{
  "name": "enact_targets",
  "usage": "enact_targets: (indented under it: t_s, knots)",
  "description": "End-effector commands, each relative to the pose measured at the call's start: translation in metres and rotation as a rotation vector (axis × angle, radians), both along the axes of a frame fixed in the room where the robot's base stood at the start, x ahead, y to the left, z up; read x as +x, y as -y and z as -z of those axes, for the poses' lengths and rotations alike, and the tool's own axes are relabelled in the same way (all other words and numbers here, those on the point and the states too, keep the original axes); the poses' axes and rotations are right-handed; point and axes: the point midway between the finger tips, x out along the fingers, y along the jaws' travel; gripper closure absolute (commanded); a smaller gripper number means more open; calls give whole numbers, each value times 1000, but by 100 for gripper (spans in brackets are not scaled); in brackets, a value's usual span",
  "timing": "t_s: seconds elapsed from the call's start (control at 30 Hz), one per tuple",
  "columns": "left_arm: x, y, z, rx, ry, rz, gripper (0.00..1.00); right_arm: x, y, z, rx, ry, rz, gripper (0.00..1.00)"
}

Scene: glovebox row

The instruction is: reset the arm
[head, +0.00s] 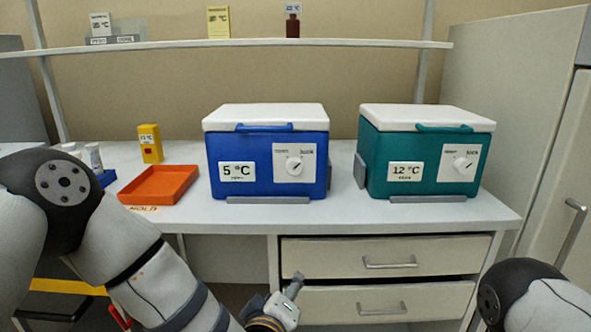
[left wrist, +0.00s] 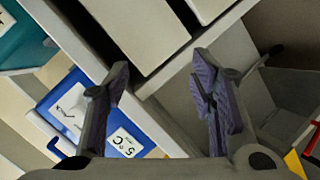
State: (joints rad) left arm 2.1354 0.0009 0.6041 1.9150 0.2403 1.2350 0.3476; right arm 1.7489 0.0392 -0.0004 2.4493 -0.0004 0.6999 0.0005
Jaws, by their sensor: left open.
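My left arm comes in from the left in the head view and reaches down in front of the bench. Its gripper (head: 290,290) shows small at the bottom centre, in front of the drawers and below the bench top. In the left wrist view the two dark fingers (left wrist: 163,75) stand apart with nothing between them. My right arm shows only as a rounded link at the lower right of the head view; its gripper is out of the picture.
On the bench (head: 350,215) stand a blue box (head: 265,150) marked 5 °C, a teal box (head: 425,150) marked 12 °C, an orange tray (head: 160,186) and a yellow bottle (head: 150,144). Two drawers (head: 385,262) sit below; the upper one seems slightly open. A grey cabinet (head: 540,130) stands right.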

Motion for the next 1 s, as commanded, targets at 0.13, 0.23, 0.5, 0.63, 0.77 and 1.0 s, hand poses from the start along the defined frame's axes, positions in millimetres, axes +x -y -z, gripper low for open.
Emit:
enact_targets:
  t_s: [0.13, 0.23, 0.5, 0.63, 0.77, 1.0]
  knots:
    - [-95, -41, 107, 228, -301, 189, 49, 4, 0, -4, 0, 16, 0, 100]
    - [-173, -77, 159, 351, -515, 319, 49, 7, 0, -6, 0, 23, 0, 100]
    - [-386, -176, 199, 538, -1055, 635, 49, 11, 0, -11, 0, 40, 0, 100]
    - [-437, -199, 190, 558, -1191, 712, 49, 12, 0, -12, 0, 43, 0, 100]
    - [-451, -205, 186, 562, -1228, 735, 49, 12, 0, -12, 0, 44, 0, 100]
    - [-451, -205, 186, 562, -1228, 735, 49, 12, 0, -12, 0, 44, 0, 100]
